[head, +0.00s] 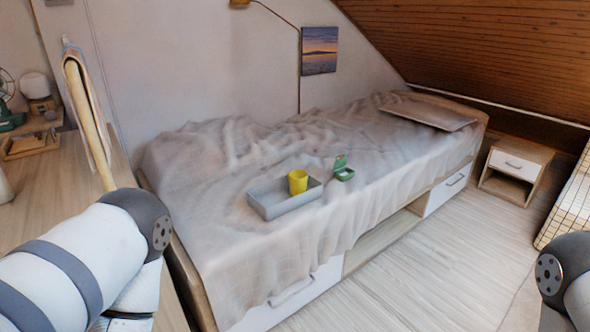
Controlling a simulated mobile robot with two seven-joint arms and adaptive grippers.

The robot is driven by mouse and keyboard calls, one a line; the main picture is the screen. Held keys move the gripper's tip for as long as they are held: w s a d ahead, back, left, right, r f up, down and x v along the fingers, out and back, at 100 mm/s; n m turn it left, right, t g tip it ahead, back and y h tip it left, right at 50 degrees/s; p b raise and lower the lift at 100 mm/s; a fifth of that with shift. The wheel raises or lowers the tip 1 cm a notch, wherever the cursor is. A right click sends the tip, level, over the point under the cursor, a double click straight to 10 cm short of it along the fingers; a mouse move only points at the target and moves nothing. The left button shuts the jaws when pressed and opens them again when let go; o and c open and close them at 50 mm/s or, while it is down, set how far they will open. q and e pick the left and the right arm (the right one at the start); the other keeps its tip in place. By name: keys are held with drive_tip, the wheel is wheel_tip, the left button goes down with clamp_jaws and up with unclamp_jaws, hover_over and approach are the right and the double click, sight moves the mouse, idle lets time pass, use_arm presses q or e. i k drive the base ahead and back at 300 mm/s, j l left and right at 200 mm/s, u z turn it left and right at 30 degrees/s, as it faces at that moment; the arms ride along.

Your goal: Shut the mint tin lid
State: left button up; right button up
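A small green mint tin (344,174) sits on the bed's blanket, just right of a grey tray. Its lid (341,161) stands up, open, at the tin's back side. What is inside the tin is too small to tell. My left arm comes in at the lower left and my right arm shows at the lower right edge. Neither gripper is in the picture. Both arms are well apart from the tin.
The grey tray (270,207) holds a yellow cup (298,181) close to the tin. The bed (230,240) has a rumpled blanket and white drawers below. A nightstand (515,170) stands at right. A desk (30,215) is at left. Floor (430,270) in front of the bed is clear.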

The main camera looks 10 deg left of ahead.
sight(342, 161)
drive_tip(key=i+l+u, duration=0.1)
drive_tip(key=i+l, duration=0.2)
drive_tip(key=i, duration=0.25)
drive_tip(key=i+l+u, duration=0.1)
drive_tip(key=i+l, duration=0.3)
drive_tip(key=i, duration=0.15)
drive_tip(key=i+l+u, duration=0.1)
drive_tip(key=i+l, duration=0.3)
drive_tip(key=i, duration=0.15)
